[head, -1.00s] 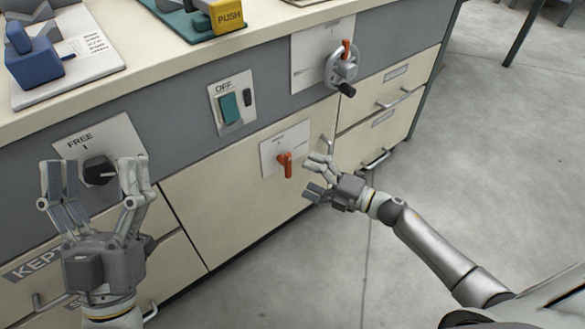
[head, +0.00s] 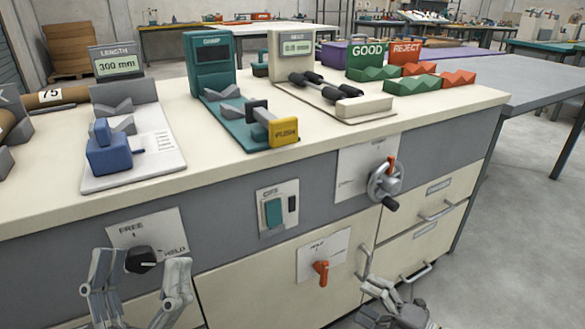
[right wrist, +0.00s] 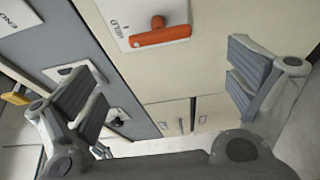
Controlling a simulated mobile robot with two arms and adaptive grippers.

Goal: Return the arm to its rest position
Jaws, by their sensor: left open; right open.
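My left gripper (head: 141,266) is open, its fingers pointing up. In the head view its fingers appear on either side of the black knob (head: 140,259) on the FREE/HELD plate; whether they touch it I cannot tell. My right gripper (head: 370,300) is open and empty at the lower edge of the head view, right of and below the red handle (head: 321,272). In the right wrist view, my right gripper (right wrist: 162,80) has its fingers wide apart with nothing between them. The red handle (right wrist: 160,36) hangs on its plate beyond them, apart from the fingers.
The cabinet front carries a green switch (head: 273,212) and a crank wheel (head: 386,181). On the bench top (head: 400,130) stand a blue device (head: 110,150), a teal clamp (head: 210,65) with a yellow PUSH block (head: 284,131), and green GOOD and red REJECT trays. Open floor lies right.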

